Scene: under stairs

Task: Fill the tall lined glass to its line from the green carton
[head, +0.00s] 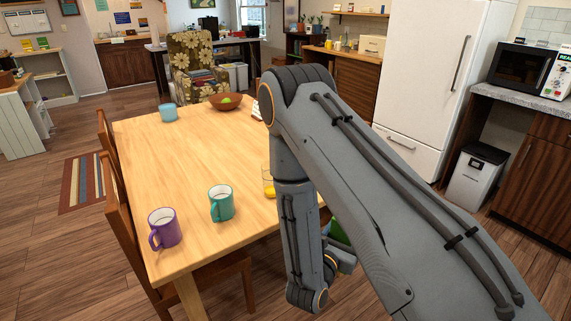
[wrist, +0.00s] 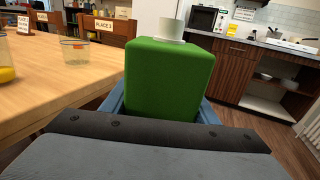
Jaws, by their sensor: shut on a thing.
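My gripper (wrist: 162,112) is shut on the green carton (wrist: 168,75), with a blue finger on each side. The carton has a white cap on top and looks roughly upright, beside the table edge. In the head view only a strip of the carton (head: 339,232) shows behind my arm. A clear glass with yellow at its bottom (head: 269,182) stands on the table, partly hidden by my arm. A glass with yellow in it (wrist: 5,62) is cut off at the left edge of the wrist view. Another clear glass (wrist: 75,52) stands farther along. I cannot make out a line on either.
The wooden table (head: 180,150) holds a purple mug (head: 165,228), a teal mug (head: 222,203), a blue mug (head: 168,113) and a brown bowl (head: 226,102). Chairs (head: 125,215) stand along its left side. The table's middle is clear. Place cards (wrist: 104,25) stand beyond the glasses.

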